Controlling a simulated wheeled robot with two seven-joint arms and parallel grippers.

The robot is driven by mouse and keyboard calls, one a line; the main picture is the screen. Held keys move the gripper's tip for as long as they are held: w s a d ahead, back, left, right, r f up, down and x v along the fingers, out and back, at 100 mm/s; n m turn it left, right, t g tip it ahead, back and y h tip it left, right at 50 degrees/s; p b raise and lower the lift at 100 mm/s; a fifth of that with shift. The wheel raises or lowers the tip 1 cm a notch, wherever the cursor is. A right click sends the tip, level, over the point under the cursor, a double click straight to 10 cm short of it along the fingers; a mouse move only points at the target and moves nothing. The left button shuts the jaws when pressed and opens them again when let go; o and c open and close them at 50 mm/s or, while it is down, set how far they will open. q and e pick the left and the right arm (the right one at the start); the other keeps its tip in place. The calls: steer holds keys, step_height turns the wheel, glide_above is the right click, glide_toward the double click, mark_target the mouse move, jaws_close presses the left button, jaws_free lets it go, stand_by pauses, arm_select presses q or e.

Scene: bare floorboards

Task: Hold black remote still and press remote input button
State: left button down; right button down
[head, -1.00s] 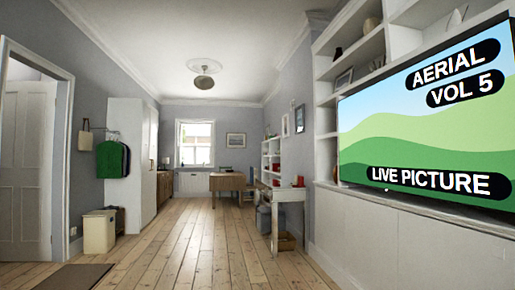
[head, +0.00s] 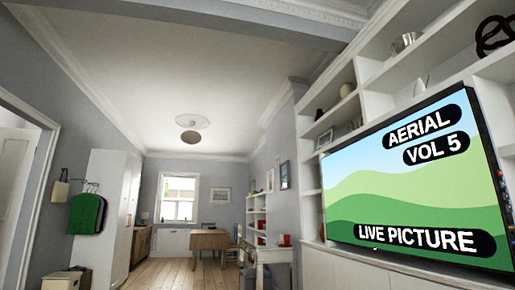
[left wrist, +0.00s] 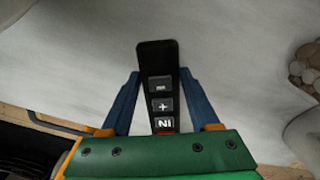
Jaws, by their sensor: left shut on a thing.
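The black remote (left wrist: 157,62) is in the left wrist view, held upright between the blue fingers of my left gripper (left wrist: 157,100). The gripper is shut on it. Two dark buttons show on its face, one with a plus sign. Below them is a lighter input button (left wrist: 165,123) with letters that look like "NI" or an upside-down "IN". The remote's lower end is hidden behind the green gripper body. The television (head: 415,190) at the right of the head view reads "AERIAL", "VOL 5" and "LIVE PICTURE". My right gripper is not in view.
White shelves (head: 345,105) surround the television. A table (head: 209,240) and a white desk (head: 272,256) stand farther back, with bare floorboards (head: 165,275) in front. In the left wrist view, a pale surface fills the background, with a cluster of brown round things (left wrist: 306,72) at the right.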

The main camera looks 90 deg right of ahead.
arm_select(q)
steer(key=shift+c, duration=0.2)
jaws_free()
step_height(320, 180, up, 12)
stand_by(0.4)
